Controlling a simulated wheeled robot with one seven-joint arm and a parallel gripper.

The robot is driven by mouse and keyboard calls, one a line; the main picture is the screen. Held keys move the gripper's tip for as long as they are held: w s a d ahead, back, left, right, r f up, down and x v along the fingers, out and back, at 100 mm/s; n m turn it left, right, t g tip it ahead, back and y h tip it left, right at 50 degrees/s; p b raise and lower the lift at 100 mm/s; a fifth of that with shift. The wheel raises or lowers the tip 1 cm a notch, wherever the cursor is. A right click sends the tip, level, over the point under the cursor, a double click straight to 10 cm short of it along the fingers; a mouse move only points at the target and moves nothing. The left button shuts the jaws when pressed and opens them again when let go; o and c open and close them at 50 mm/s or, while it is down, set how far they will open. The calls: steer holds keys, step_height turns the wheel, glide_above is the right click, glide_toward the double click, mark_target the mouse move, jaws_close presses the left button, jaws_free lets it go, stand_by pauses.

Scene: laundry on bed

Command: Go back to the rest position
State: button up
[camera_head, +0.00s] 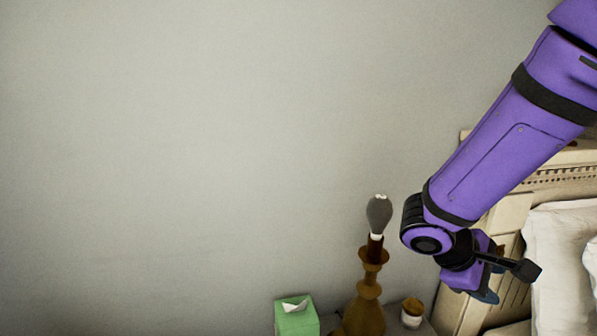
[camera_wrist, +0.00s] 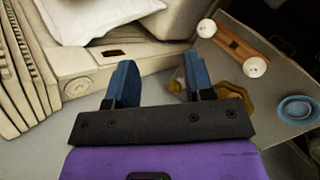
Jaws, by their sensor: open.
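My purple arm reaches in from the upper right in the head view. My gripper (camera_head: 497,281) hangs at its end, beside the bed's headboard and in front of the wall. In the wrist view my gripper (camera_wrist: 160,85) shows two blue fingers set wide apart, with nothing held between them. Past the fingers lies the pale carved bed frame (camera_wrist: 85,72).
A brown lamp base (camera_head: 367,300) with a bare grey bulb (camera_head: 379,213), a green tissue box (camera_head: 297,318) and a small jar (camera_head: 412,312) stand low beside the bed. A white pillow (camera_head: 562,245) lies right. The wall at left is clear.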

steer(key=s+a+r+m+t+y, duration=0.1)
steer(key=s+r+m+t+y, duration=0.1)
steer(key=s+r+m+y, duration=0.2)
steer(key=s+a+r+m+t+y, duration=0.1)
steer(key=s+r+m+t+y, duration=0.2)
steer(key=s+r, duration=0.4)
step_height(320, 180, up, 5)
steer(key=m+y, duration=0.1)
steer(key=y, duration=0.1)
steer(key=shift+a+f+y, duration=0.2)
steer(key=shift+y, duration=0.2)
